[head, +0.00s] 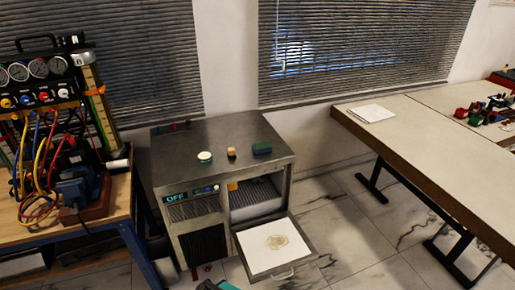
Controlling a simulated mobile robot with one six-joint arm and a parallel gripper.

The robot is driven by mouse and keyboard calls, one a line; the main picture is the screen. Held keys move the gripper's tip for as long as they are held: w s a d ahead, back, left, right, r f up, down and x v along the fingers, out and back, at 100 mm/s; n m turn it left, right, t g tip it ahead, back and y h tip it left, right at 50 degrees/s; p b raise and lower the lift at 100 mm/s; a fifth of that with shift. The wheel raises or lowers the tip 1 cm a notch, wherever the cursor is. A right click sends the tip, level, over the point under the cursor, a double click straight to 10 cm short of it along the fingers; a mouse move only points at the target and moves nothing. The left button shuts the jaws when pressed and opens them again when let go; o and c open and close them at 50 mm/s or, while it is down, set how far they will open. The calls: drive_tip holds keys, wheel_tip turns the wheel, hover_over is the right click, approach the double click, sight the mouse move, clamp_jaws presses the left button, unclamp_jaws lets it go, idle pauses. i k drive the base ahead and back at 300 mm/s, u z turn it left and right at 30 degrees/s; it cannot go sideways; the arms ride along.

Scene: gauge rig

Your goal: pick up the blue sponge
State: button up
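The blue sponge (262,148) is a small dark blue block with a greenish side. It lies on the right part of the dark metal top of a low cabinet (205,137). To its left on the same top are a small yellow and dark block (231,152) and a round pale green-and-white item (205,157). The sponge stands apart from both, and nothing covers it.
The cabinet's door (310,254) hangs open at the front, with a stained white inner face. A workbench (118,188) with gauges and hoses stands at the left. A long table (430,130) stands at the right. Small dark, red and teal items lie at the bottom edge.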

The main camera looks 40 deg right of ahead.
sight(262, 147)
drive_tip(key=i, duration=0.9)
drive_tip(key=z, duration=0.05)
